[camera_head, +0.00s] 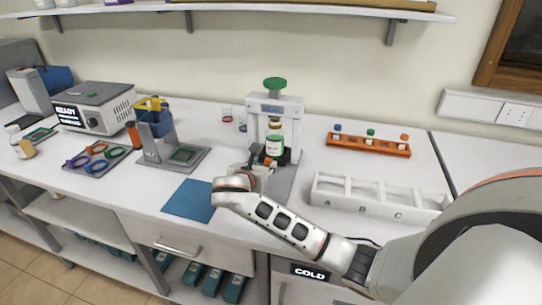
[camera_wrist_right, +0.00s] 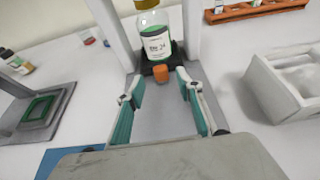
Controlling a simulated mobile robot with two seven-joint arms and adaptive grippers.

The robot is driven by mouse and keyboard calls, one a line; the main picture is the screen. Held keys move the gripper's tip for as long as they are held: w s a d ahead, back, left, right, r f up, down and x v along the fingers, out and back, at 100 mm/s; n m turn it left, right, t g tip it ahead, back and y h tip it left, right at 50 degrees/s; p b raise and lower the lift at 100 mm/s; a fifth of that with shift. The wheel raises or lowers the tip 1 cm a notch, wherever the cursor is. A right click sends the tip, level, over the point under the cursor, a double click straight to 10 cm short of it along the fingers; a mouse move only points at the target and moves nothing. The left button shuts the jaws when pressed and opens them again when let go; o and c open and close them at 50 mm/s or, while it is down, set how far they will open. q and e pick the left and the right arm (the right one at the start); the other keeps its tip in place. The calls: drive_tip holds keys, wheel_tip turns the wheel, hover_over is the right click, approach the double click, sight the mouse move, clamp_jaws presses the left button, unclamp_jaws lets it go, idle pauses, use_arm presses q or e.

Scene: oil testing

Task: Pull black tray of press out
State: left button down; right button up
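The press (camera_head: 291,104) is a pale frame with a green knob on top. Its black tray (camera_head: 285,157) sits inside the frame and carries a bottle (camera_head: 275,142) with a green and white label. In the right wrist view the bottle (camera_wrist_right: 154,38) stands upright on the tray, and an orange knob (camera_wrist_right: 161,73) sticks out at the tray's front. My right gripper (camera_wrist_right: 160,90) is open and empty in front of the press, low over its grey base. Its fingers point at the knob, which lies just ahead, between the fingertips' lines. My left gripper is not in view.
A white rack (camera_head: 370,206) marked A, B, C stands right of my right gripper, with an orange vial rack (camera_head: 369,146) behind it. A blue mat (camera_head: 190,200) and a stand with a green pad (camera_head: 184,154) are to the left.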

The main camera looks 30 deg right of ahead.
sight(268, 160)
drive_tip(key=x, duration=0.7)
drive_tip(key=shift+w+d, duration=0.15)
drive_tip(key=shift+c, duration=0.3)
clamp_jaws()
